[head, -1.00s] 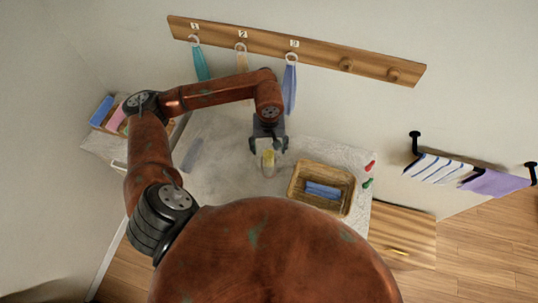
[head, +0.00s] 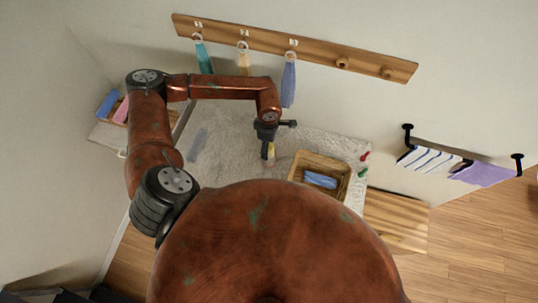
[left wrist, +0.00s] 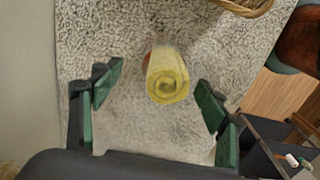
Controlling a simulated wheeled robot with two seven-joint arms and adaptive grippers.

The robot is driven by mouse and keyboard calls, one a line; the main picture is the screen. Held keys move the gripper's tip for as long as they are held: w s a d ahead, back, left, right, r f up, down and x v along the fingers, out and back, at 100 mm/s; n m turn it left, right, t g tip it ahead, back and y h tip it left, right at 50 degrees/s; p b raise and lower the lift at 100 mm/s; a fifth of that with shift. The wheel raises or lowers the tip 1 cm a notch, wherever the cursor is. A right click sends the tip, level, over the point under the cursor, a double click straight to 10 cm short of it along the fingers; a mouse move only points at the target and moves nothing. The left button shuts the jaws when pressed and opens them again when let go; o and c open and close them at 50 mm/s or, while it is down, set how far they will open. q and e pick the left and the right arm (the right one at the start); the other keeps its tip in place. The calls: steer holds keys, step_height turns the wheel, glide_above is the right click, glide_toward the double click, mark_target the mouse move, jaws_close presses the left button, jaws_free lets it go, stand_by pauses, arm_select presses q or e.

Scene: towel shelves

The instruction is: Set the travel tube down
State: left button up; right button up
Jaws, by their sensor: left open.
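A yellow roll (head: 271,153) stands on the pale, rough-textured tabletop (head: 225,150), left of the basket. In the left wrist view the yellow roll (left wrist: 168,78) shows its spiral end, with a bit of orange-brown beside it. A smooth pale patch lies below it there; I cannot tell whether it is a clear travel tube. My left gripper (head: 268,150) is at the roll in the head view, partly covering it. In the left wrist view its green-padded fingers (left wrist: 158,102) are wide apart, with the roll beyond and between them, touching neither. My right gripper is not in view.
A wooden basket (head: 338,161) with a blue roll (head: 320,180) stands to the right. Small red (head: 364,156) and green (head: 362,172) things lie beyond it. A flat blue-grey item (head: 197,143) lies left. Towels hang on the peg board (head: 315,54) and the right rail.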

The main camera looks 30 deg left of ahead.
arm_select(q)
step_height(320, 180, down, 7)
steer(key=p, duration=0.2)
steer(key=shift+s+d+p, duration=0.15)
steer(key=shift+p, duration=0.25)
steer(key=shift+f, duration=0.2)
steer(key=shift+c, duration=0.4)
steer(key=c, duration=1.3)
steer(key=shift+r, duration=0.1)
steer(key=shift+r+b, duration=0.7)
steer(key=shift+r, duration=0.15)
steer(key=s+d+r+b, duration=0.1)
steer(key=s+d+r, duration=0.1)
steer(key=s+r, duration=0.1)
steer(key=s+d+r+b, duration=0.2)
steer(key=s+r, duration=0.2)
steer(key=s, duration=0.1)
steer(key=s+d+r+b, duration=0.2)
steer(key=s+d+r, duration=0.1)
steer(key=s+r, duration=0.1)
